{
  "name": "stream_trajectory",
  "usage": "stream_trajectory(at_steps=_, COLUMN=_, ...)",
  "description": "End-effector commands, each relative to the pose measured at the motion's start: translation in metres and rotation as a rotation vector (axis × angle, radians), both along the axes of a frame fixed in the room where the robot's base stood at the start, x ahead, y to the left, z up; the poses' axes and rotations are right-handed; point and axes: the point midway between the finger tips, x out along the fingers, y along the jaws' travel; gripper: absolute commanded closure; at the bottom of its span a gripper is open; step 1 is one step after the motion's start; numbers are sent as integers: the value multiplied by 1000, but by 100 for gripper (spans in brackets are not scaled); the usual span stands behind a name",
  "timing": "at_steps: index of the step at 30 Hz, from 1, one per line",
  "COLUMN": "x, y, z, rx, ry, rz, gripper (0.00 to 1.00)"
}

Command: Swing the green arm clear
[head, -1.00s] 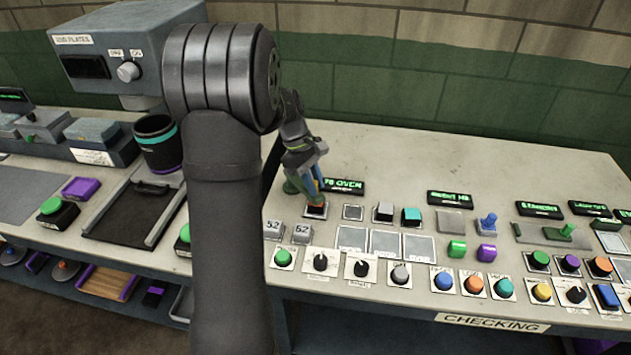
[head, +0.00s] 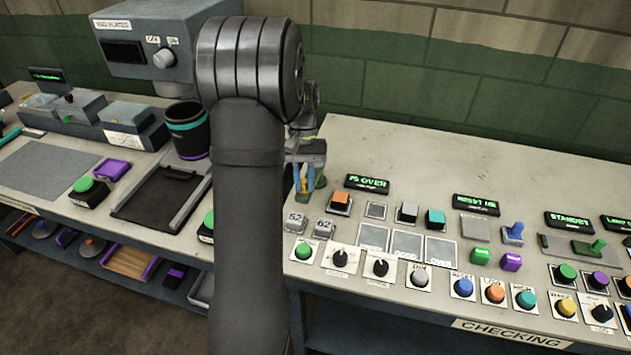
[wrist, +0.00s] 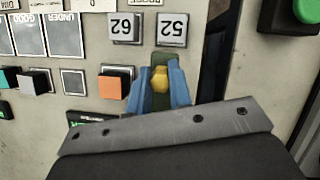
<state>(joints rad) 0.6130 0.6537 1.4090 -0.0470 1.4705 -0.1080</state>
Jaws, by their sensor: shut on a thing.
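The green arm (head: 318,185) is on the bench, left of the orange block (head: 340,198). In the wrist view the green arm (wrist: 160,57) has a yellow knob (wrist: 158,79) on it. My gripper (head: 303,180) has its blue fingers closed around this knob; they also show in the wrist view (wrist: 159,84). The orange block, also in the wrist view (wrist: 112,88), is uncovered, with a gap between it and the green arm. My gripper hides part of the green arm.
The OVER display (head: 367,184) is behind the orange block. Several buttons and knobs line the front edge. A dark cup (head: 187,131) is left of my arm.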

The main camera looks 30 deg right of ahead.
Motion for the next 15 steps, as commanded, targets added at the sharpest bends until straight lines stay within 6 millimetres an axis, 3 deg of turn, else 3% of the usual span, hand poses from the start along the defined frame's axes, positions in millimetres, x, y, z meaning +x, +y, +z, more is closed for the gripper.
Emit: stream_trajectory(at_steps=15, x=28, y=18, z=1, rx=-2, ry=-4, rz=-310, gripper=100)
